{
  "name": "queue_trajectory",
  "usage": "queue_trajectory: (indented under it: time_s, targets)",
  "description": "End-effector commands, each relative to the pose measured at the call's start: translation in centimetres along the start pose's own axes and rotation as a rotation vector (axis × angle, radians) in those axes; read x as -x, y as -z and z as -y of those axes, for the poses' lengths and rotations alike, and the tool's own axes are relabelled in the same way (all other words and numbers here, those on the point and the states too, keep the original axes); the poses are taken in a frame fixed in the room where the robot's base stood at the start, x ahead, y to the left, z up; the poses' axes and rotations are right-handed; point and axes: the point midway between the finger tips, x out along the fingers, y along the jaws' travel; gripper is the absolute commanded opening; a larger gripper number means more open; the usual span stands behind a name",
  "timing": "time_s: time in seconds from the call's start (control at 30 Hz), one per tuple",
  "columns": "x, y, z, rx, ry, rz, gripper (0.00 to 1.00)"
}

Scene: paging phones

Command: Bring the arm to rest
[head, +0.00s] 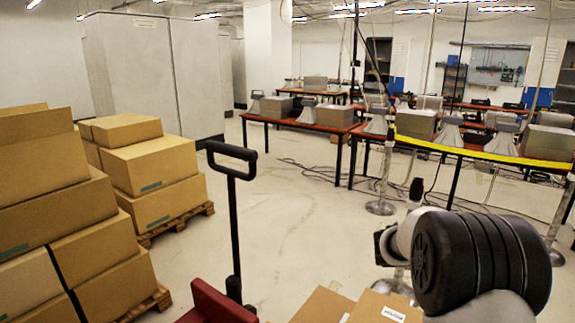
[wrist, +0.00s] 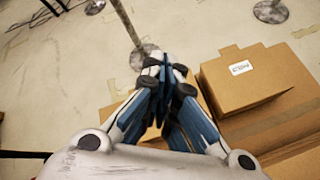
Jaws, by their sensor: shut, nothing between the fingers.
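My gripper (wrist: 166,66) shows in the wrist view, its blue-padded fingers together at the tips and nothing held between them. It hangs over the floor and the edge of some cardboard boxes. In the head view my arm reaches in at the lower right, and the gripper's fingers cannot be made out there. A cardboard box (wrist: 243,80) with a white label lies to the right of the fingers in the wrist view. Cardboard boxes (head: 378,307) also show beside my arm at the bottom of the head view.
Stacked boxes (head: 150,160) stand on pallets (head: 178,221) at the left. A black-handled cart (head: 234,230) stands in front. Tables (head: 284,121) with paging phones and a yellow barrier tape (head: 455,151) on metal posts (head: 381,207) lie beyond. The middle floor (head: 290,225) is clear.

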Motion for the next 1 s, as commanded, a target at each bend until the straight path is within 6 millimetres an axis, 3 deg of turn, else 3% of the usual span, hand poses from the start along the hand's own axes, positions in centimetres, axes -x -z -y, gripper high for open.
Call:
queue_trajectory:
  time_s: [0.03, 0.2, 0.47, 0.67, 0.8, 1.0]
  targets:
    - [2.5, -1.5, 0.2, -0.097, 0.015, 0.007, 0.0]
    - [10.0, -4.2, 2.5, -0.43, 0.085, 0.009, 0.0]
    - [21.0, -4.4, 8.0, -0.92, 0.212, -0.037, 0.0]
    - [28.9, -1.6, 12.7, -1.274, 0.337, -0.114, 0.0]
    - [34.0, 1.5, 15.9, -1.502, 0.445, -0.191, 0.0]
    - [40.3, 6.6, 19.7, -1.765, 0.618, -0.316, 0.0]
